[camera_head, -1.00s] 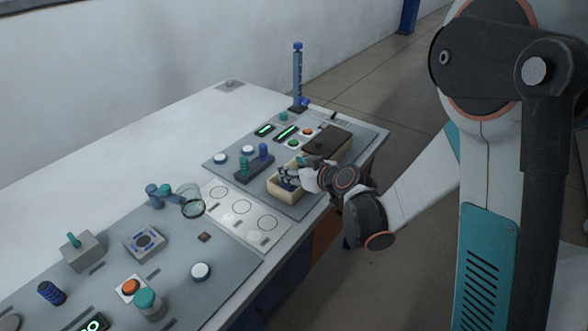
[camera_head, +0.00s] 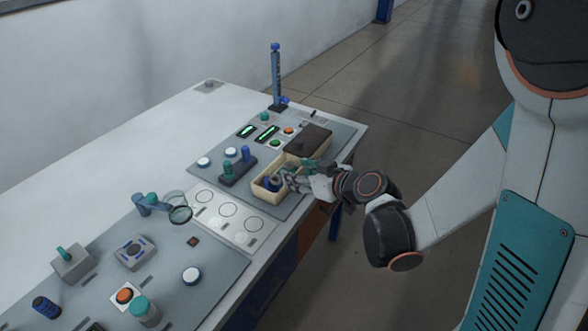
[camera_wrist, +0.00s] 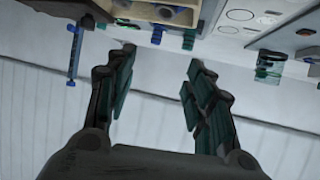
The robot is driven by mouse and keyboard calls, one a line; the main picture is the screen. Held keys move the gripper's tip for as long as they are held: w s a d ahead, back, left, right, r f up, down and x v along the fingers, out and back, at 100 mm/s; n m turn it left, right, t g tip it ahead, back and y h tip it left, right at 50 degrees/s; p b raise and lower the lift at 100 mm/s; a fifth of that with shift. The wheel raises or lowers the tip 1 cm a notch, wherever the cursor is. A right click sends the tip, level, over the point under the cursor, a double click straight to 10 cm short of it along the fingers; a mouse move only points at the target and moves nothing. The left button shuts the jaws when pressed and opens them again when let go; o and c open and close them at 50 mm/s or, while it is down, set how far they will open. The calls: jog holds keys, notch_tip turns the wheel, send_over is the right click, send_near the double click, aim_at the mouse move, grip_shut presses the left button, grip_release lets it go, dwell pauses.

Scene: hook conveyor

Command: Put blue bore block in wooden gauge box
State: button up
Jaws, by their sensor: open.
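The wooden gauge box (camera_head: 264,196) is an open, pale box near the front edge of the far panel. A blue piece, which looks like the blue bore block (camera_head: 271,184), lies inside it, partly hidden by my fingers. My gripper (camera_head: 285,179) is open at the box's right side, its fingers close above the rim and the blue piece. In the wrist view my gripper (camera_wrist: 160,75) shows spread fingers with nothing between them. The box (camera_wrist: 183,17) with the blue piece (camera_wrist: 165,11) shows at the top edge there.
A dark brown box (camera_head: 308,140) stands right behind the gauge box. A peg holder with green and blue pegs (camera_head: 238,170) is to its left, and a tall blue post (camera_head: 276,78) is at the back. A white plate with circles (camera_head: 228,210) lies in front. The left panel carries several fixtures.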

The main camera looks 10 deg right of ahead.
jog(key=s+d+r+m+g+h, duration=0.1)
jog(key=s+d+r+m+h, duration=0.2)
jog(key=s, duration=0.7)
jog(key=s+d+r+m+g+h, duration=0.2)
jog(key=s+d+r+m+h, duration=0.2)
jog(key=s+d, duration=0.5)
jog(key=v, duration=0.3)
jog(key=shift+s+r, duration=0.15)
jog(key=shift+s, duration=0.25)
dwell(0.3)
